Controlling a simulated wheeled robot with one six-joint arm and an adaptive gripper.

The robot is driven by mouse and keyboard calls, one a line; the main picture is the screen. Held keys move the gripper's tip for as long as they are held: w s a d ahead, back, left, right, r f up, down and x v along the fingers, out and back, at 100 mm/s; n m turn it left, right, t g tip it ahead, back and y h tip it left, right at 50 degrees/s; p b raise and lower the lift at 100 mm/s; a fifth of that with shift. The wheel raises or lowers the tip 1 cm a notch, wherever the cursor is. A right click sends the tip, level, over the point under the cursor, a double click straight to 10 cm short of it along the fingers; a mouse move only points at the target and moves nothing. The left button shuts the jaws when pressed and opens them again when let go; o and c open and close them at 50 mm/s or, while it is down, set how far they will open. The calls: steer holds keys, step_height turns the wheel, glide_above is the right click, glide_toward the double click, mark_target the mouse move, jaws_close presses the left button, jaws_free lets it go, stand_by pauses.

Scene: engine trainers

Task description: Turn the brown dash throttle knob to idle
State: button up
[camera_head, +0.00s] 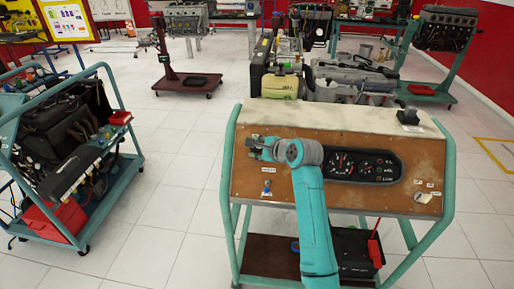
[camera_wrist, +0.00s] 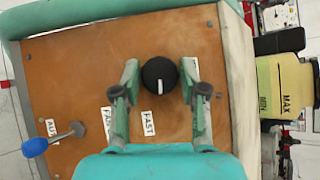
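A round knob (camera_wrist: 160,73), nearly black rather than brown here, sits on the brown dash panel (camera_wrist: 75,75). A white mark on it points down in the wrist view, roughly toward the FAST label (camera_wrist: 149,123). My gripper (camera_wrist: 160,78) is open, with one finger on each side of the knob. Narrow gaps seem to show between knob and fingers; contact is not clear. In the head view my gripper (camera_head: 259,147) is at the panel's upper left, and I cannot make out the knob there. A second label (camera_wrist: 107,118) is partly hidden by a finger.
A blue-tipped lever (camera_wrist: 35,147) sticks out of the panel near my gripper. The gauge cluster (camera_head: 362,165) is to the right in the head view. The teal frame (camera_head: 228,180) borders the panel. An engine (camera_head: 350,80) stands behind it.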

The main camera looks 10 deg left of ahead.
steer(key=c, duration=0.4)
steer(key=n+g, duration=0.1)
steer(key=n, duration=0.1)
steer(key=n+g, duration=0.1)
steer(key=n, duration=0.1)
steer(key=shift+w+r+g+h, duration=0.15)
steer(key=shift+r+g+h, duration=0.05)
steer(key=shift+g+h, duration=0.2)
steer(key=n+g+h, duration=0.1)
steer(key=n, duration=0.1)
steer(key=n+g+h, duration=0.1)
steer(key=n, duration=0.1)
steer(key=shift+a, duration=0.15)
steer(key=n+h, duration=0.1)
steer(key=n, duration=0.1)
steer(key=n+g+h, duration=0.1)
steer(key=n, duration=0.1)
steer(key=shift+a+r+g+h, duration=0.1)
steer(key=shift+a+g+h, duration=0.05)
steer(key=shift+g+h, duration=0.2)
steer(key=n+h, duration=0.3)
steer(key=shift+w+n+g, duration=0.1)
steer(key=shift+n+g, duration=0.15)
steer(key=shift+n, duration=0.05)
